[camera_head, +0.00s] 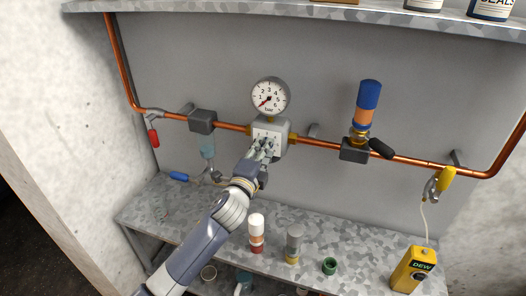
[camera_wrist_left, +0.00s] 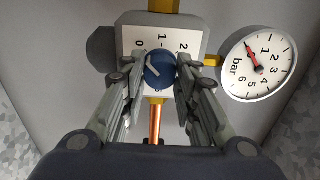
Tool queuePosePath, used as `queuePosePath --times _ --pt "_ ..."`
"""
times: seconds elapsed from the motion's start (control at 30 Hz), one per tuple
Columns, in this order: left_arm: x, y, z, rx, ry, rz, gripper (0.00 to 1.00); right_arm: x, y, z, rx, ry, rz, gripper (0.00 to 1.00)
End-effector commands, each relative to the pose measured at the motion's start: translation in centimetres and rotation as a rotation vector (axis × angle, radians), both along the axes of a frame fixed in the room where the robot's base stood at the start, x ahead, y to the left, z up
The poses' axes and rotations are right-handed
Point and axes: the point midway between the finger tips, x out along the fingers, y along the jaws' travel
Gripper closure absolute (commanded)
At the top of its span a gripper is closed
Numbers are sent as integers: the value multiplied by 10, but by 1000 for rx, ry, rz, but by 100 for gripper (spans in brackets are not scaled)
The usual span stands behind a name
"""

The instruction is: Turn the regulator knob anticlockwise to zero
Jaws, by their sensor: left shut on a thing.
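The blue regulator knob (camera_wrist_left: 160,72) sits on the white dial face of the regulator block (camera_wrist_left: 130,90). Its white pointer line lies on the side toward the printed 0. My left gripper (camera_head: 264,146) reaches up to the block (camera_head: 282,128) and is shut on the knob, one finger on each side in the left wrist view. In the head view the fingers hide the knob. The pressure gauge (camera_head: 270,97) sits above the block, its red needle pointing down-left near the low end of the scale. It also shows in the left wrist view (camera_wrist_left: 275,75). My right gripper is not in view.
A copper pipe (camera_head: 325,146) runs along the grey panel on both sides of the block. A blue-and-orange filter (camera_head: 368,100) and a yellow handle (camera_head: 445,179) are to the right. Several small items stand on the shelf (camera_head: 185,215) below, with a yellow DEW meter (camera_head: 412,270).

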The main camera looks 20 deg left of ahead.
Motion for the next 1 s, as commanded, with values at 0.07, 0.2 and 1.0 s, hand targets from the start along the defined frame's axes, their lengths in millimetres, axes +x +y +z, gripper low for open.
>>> queuePosePath --times 0.07,0.2,1.0 --pt "0 0 1 -11 -2 1 96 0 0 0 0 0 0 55" --pt "0 0 1 -17 -1 1 96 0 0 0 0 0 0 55" --pt "-5 0 0 -15 1 0 51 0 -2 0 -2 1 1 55"
